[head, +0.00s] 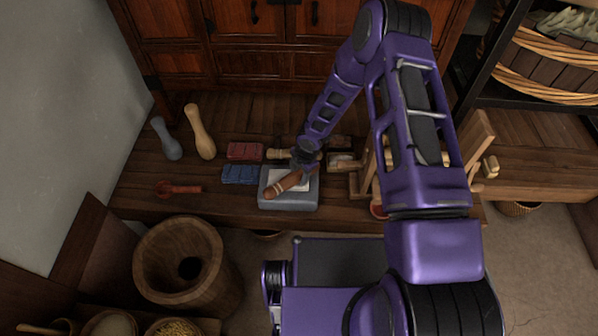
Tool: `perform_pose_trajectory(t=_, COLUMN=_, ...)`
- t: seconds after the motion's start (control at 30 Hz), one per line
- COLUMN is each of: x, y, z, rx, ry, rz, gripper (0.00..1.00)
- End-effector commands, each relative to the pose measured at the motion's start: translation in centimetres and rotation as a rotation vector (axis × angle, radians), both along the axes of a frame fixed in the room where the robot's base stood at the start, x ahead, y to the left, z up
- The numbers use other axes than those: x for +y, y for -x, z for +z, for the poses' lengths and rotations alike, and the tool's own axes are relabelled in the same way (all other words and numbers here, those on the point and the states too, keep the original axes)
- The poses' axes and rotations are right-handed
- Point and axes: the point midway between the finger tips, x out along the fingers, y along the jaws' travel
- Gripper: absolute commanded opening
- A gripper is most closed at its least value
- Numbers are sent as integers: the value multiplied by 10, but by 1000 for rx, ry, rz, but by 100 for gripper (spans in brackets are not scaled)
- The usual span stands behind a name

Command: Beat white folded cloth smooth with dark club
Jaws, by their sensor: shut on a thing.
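My gripper (306,163) is shut on the dark brown club (283,184), which has pale bands near its lower left end. The club slants down to the left over the grey stone block (290,202). The white folded cloth (303,184) lies on top of the block, partly hidden by the club and my gripper. I cannot tell whether the club touches the cloth.
Left of the block lie a blue folded cloth (240,174), a red one (245,151) and a red tool (177,189). A wooden frame (482,145) stands right. A large wooden mortar (185,262) stands in front.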

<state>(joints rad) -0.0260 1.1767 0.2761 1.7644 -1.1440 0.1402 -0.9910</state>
Motion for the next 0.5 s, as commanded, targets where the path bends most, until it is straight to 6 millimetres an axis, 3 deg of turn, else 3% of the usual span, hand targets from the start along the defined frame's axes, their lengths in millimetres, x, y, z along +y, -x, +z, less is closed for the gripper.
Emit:
perform_pose_trajectory(t=0.03, x=0, y=0, z=-13, rx=0, ry=0, rz=1, gripper=0)
perform_pose_trajectory(t=0.07, x=0, y=-1, z=-4, rx=-1, ry=0, rz=0, gripper=0)
perform_pose_trajectory(t=0.37, x=0, y=0, z=-5, rx=0, ry=0, rz=0, gripper=0)
perform_pose_trajectory(t=0.5, x=0, y=0, z=4, rx=0, ry=0, rz=0, gripper=0)
